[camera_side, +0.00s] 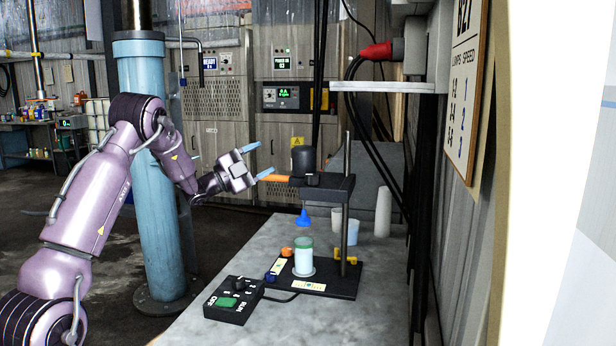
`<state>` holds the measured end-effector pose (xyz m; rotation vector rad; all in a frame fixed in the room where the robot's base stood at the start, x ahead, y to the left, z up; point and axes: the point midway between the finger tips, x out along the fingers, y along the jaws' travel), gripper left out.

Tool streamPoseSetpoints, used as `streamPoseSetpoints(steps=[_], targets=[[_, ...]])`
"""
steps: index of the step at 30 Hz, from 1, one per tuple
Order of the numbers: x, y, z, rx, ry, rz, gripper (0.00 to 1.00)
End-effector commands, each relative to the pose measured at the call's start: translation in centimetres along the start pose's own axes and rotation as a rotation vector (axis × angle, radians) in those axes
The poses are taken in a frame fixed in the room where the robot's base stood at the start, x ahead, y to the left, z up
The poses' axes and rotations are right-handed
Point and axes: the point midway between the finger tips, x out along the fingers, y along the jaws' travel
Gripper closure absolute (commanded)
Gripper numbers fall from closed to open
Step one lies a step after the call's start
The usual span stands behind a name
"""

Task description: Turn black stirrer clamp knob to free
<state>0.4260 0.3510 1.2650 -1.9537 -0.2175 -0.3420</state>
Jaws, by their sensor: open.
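The stirrer's black motor head (303,160) sits on a dark clamp arm (335,186) fixed to an upright post (346,150). An orange handle (275,178) sticks out to the left of the head. I cannot clearly pick out a separate black clamp knob; it may blend into the dark clamp. My gripper (257,160) is open, with its blue fingertips spread just left of the head. The lower fingertip appears close to the orange handle's left end; I cannot tell if they touch. Nothing shows between the fingers.
A blue cone (303,217) hangs above a beaker (303,259) of pale liquid on the black base (340,283). A control box (234,300) with a green button and black dial stands in front. Cups (352,232) stand behind. A blue column (150,180) is at left.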

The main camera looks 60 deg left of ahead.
Motion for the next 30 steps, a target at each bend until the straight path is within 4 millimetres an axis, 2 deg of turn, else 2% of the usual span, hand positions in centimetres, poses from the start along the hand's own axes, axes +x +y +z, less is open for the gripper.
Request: streamPoseSetpoints(steps=[3,9,15,21,26,30], targets=[[-0.9,0.6,0.2,0.393,0.066,0.104,0.38],[-2.4,1.9,0.1,1.024,0.248,0.215,0.38],[-3.2,3.1,-0.7,1.544,0.458,0.200,0.38],[-3.4,3.5,-0.9,1.823,0.531,0.137,0.38],[-2.8,3.7,-1.1,1.880,0.539,0.120,0.38],[-1.1,4.5,-1.5,1.880,0.541,0.117,0.38]])
